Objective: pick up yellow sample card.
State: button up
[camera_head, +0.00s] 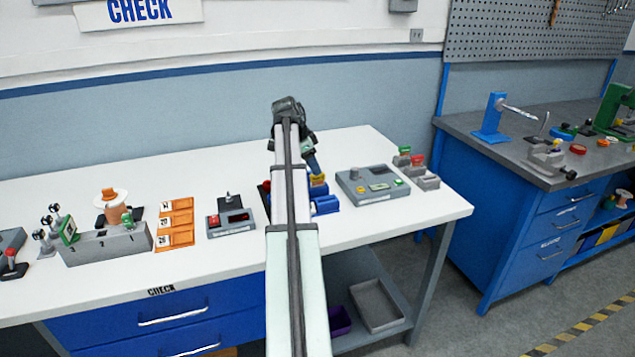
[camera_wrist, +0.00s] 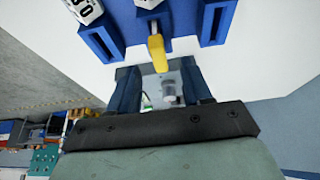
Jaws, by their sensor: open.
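A small yellow piece, which looks like the yellow sample card (camera_wrist: 158,54), stands out from a blue holder (camera_wrist: 102,42) in the wrist view. My open gripper (camera_wrist: 159,70) has one dark blue finger on each side of the line to the card. The card shows at the fingertips, and I cannot tell whether it is fully between them. In the head view, my gripper (camera_head: 314,165) points down over the table, partly hidden by my own arm. A bit of yellow (camera_head: 318,179) and blue parts (camera_head: 326,205) show just below it.
A grey box with buttons (camera_head: 371,186) stands close to the right of my gripper. A grey device with a red display (camera_head: 231,222) stands to the left. Orange numbered cards (camera_head: 176,222) lie farther left. The table's back strip is clear.

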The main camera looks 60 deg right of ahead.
aim_at(317, 184)
jog(key=shift+x, duration=2.55)
jog(key=shift+a, duration=0.1)
jog(key=shift+c, duration=0.4)
grip_shut()
